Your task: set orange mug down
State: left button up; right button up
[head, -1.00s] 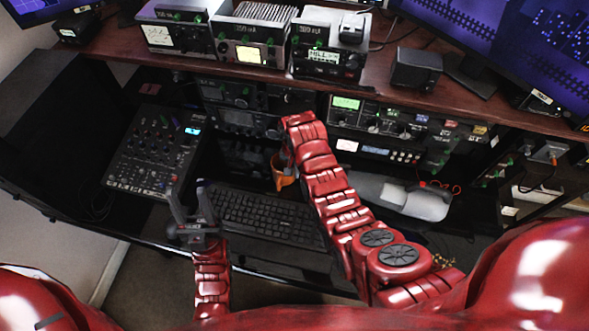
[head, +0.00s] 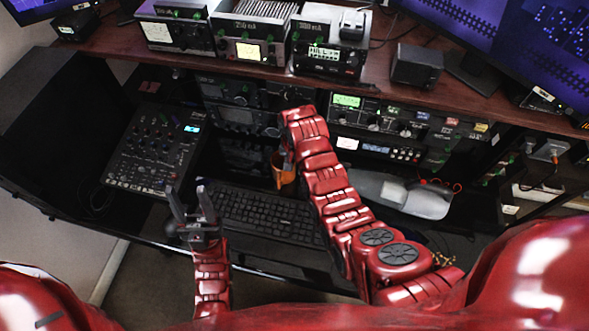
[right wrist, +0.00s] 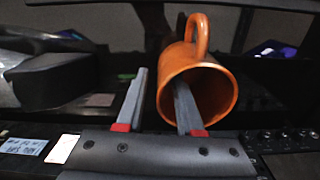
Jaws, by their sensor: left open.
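The orange mug (head: 281,170) is in front of the equipment rack, behind the keyboard, partly hidden by my right gripper (head: 288,152). In the right wrist view the mug (right wrist: 215,82) has its mouth towards the camera and its handle at the top of the picture. One finger of my right gripper (right wrist: 160,76) is inside the mug and the other is outside, with the mug wall between them. A narrow gap shows beside the outer finger, so a firm hold is unclear. My left gripper (head: 190,210) is open and empty, left of the keyboard.
The black keyboard (head: 265,215) lies in front of the mug. A mixer panel (head: 155,150) is at left. Rack radios (head: 372,115) stand close behind the mug. A grey rounded object (head: 400,195) lies to the right of my right arm.

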notch_tip(320, 180, up, 5)
jog(key=shift+r, duration=0.2)
notch_tip(320, 180, up, 6)
jog(key=p, duration=0.5)
jog(key=shift+s+f+p, duration=0.1)
jog(key=shift+f+p, duration=0.15)
jog(key=shift+p, duration=0.15)
jog(key=shift+f, duration=0.1)
jog(key=shift+f, duration=0.1)
